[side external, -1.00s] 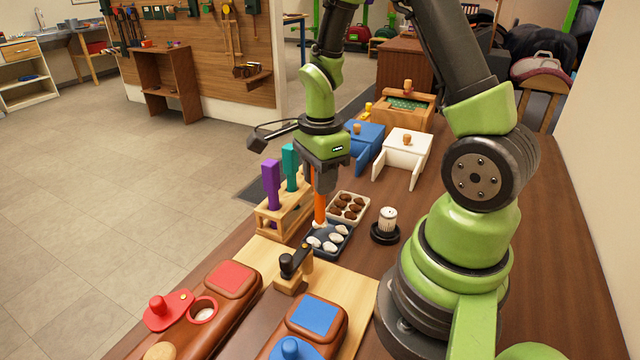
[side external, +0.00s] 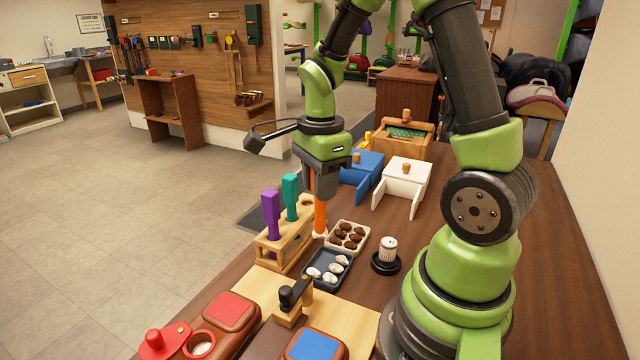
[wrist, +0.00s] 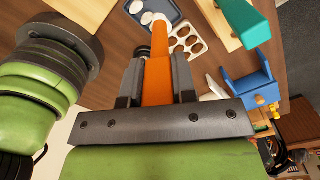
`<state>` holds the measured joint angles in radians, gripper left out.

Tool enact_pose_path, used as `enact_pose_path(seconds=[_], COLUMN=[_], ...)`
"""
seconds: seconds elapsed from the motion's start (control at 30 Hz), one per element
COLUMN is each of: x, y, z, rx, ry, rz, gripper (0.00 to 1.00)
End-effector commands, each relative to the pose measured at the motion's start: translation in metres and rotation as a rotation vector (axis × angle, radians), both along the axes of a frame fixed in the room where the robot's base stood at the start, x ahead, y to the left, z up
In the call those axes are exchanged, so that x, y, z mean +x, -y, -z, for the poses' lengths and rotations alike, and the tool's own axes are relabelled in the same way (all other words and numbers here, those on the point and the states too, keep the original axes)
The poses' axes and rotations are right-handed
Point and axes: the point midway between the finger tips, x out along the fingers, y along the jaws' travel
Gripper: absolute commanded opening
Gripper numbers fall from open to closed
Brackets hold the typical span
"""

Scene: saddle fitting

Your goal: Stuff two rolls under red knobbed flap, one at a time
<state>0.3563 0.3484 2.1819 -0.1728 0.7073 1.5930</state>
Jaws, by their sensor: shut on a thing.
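My gripper (side external: 325,185) is shut on an upright orange tool (side external: 320,214), which also fills the middle of the wrist view (wrist: 158,75). A pale lump at the tool's lower tip (side external: 319,235) looks like a white roll; its hold is too small to tell. The tip is above the gap between the trays. White rolls (side external: 330,277) lie in the dark blue tray (side external: 309,283). The red knobbed flap (side external: 153,343) is swung aside at the lower left, beside a round opening (side external: 200,344) in the brown saddle piece with a red pad (side external: 231,310).
A wooden rack (side external: 270,252) holds a purple tool (side external: 271,212) and a teal tool (side external: 290,195). A pale tray of brown pieces (side external: 348,238), a black-based white brush (side external: 386,258), a wooden block with a black lever (side external: 293,302) and a blue-padded piece (side external: 315,345) stand nearby.

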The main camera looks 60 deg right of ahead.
Motion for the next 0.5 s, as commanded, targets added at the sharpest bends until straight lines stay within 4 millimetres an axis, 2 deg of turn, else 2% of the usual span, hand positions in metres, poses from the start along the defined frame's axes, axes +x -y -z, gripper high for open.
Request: enact_pose_path(seconds=[0.23, 0.33, 0.43, 0.5], x=[0.001, 0.007, 0.021, 0.035], y=[-0.001, -0.007, -0.026, -0.047], z=[0.000, -0.001, -0.005, -0.008], rx=[0.000, -0.001, -0.001, -0.001], ry=[0.000, 0.002, 0.002, 0.001], rz=[-0.002, -0.024, -0.077, -0.129], gripper=[0.08, 0.08, 0.08, 0.08])
